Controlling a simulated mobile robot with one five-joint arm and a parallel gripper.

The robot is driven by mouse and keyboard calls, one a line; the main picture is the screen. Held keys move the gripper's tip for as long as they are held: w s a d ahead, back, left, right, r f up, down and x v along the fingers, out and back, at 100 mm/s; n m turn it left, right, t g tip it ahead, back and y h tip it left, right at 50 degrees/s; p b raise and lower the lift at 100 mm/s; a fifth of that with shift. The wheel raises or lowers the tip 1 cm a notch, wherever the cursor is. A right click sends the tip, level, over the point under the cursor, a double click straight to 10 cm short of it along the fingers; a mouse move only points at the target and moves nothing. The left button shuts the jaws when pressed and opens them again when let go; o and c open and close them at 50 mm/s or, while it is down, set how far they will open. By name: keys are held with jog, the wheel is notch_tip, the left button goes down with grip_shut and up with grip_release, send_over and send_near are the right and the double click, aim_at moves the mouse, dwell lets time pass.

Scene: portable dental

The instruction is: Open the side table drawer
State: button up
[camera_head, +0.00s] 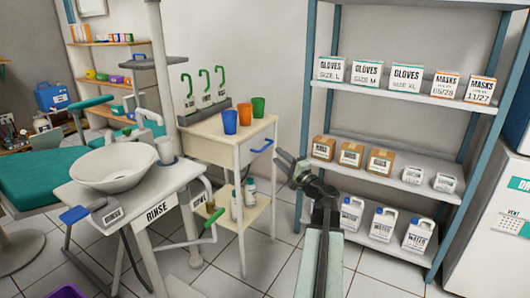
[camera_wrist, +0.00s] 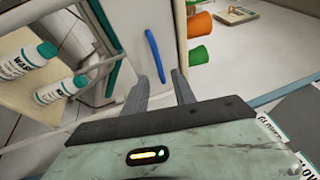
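The cream side table (camera_head: 222,138) stands in the middle of the head view, with its drawer (camera_head: 256,147) under the top. The drawer looks shut. Its blue bar handle (camera_head: 262,147) faces right, toward my arm. In the wrist view the handle (camera_wrist: 153,56) runs nearly upright on the drawer front, just beyond my fingertips. My gripper (camera_head: 281,160) is beside the table, right of the handle. The wrist view shows my gripper (camera_wrist: 160,76) open, with nothing between its two fingers. The handle lines up with the gap between them and appears apart from both.
A sink unit (camera_head: 115,170) is to the left and a blue-framed shelf (camera_head: 398,150) to the right. Tiled floor shows between.

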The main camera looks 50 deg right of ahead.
jog(key=a+p+x, duration=0.1)
jog(key=x, duration=0.6)
jog(key=shift+d, duration=0.3)
grip_shut()
dwell(0.9)
